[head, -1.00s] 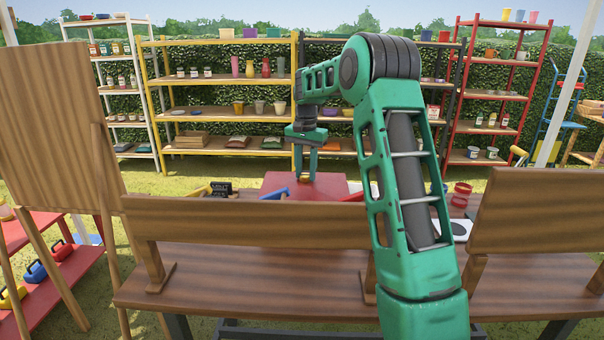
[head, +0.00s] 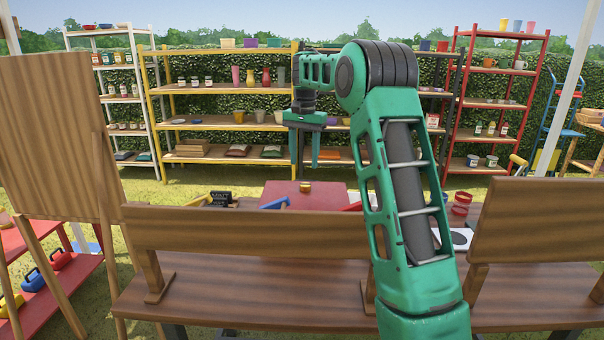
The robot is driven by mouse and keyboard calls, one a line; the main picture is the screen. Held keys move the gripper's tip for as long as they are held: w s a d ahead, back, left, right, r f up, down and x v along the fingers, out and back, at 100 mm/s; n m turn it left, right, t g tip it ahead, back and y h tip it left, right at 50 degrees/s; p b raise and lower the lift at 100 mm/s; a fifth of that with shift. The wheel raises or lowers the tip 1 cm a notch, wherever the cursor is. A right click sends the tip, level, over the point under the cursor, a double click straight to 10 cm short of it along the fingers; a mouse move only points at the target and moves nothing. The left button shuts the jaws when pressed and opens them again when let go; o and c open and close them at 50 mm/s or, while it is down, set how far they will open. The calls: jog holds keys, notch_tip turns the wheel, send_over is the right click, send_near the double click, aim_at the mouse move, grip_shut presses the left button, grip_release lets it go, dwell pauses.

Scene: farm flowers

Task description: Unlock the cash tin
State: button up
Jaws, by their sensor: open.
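A red, flat-topped box (head: 328,198), which looks like the cash tin, sits beyond the wooden board; its lower part is hidden. A small brass-coloured round piece (head: 305,187), perhaps a lock or knob, stands on its top. No separate key can be made out. My gripper (head: 305,165) points down above the brass piece, with its fingers spread. It is open and empty, and a gap shows between the fingertips and the brass piece.
A wooden board (head: 240,230) stands across the table in front of the tin. Blue-handled (head: 275,203) and yellow-handled (head: 197,201) things lie left of the tin. Stocked shelves (head: 225,125) line the hedge behind.

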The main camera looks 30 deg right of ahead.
notch_tip(320, 180, up, 3)
jog(key=shift+f, duration=0.1)
dwell(0.6)
